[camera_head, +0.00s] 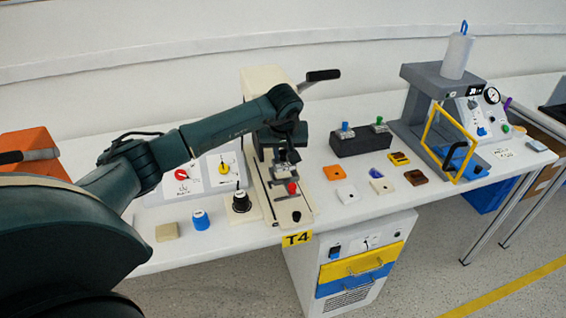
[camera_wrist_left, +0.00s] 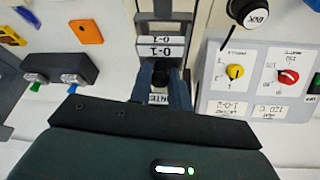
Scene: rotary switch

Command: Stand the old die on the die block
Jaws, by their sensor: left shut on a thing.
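My left gripper (camera_head: 287,158) is over the cream slide of the lever machine (camera_head: 270,80). In the left wrist view its fingers (camera_wrist_left: 161,88) are shut on a small dark thing (camera_wrist_left: 160,74), mostly hidden between them; I take it for the old die. A plate marked 0-1 (camera_wrist_left: 160,46) is just beyond the fingers. A red knob (camera_head: 292,187) shows below the gripper; I cannot tell whether it belongs to the held thing. The dark die block (camera_head: 362,146) stands to the right, carrying a blue-knobbed and a green-knobbed piece. It also shows in the left wrist view (camera_wrist_left: 75,72).
Several small coloured blocks, one orange (camera_head: 334,172), lie in front of the die block. A grey press with a yellow frame (camera_head: 432,130) stands farther right. A control panel (camera_head: 222,168), a blue-sided pot (camera_head: 201,220) and a beige block (camera_head: 167,232) are at left.

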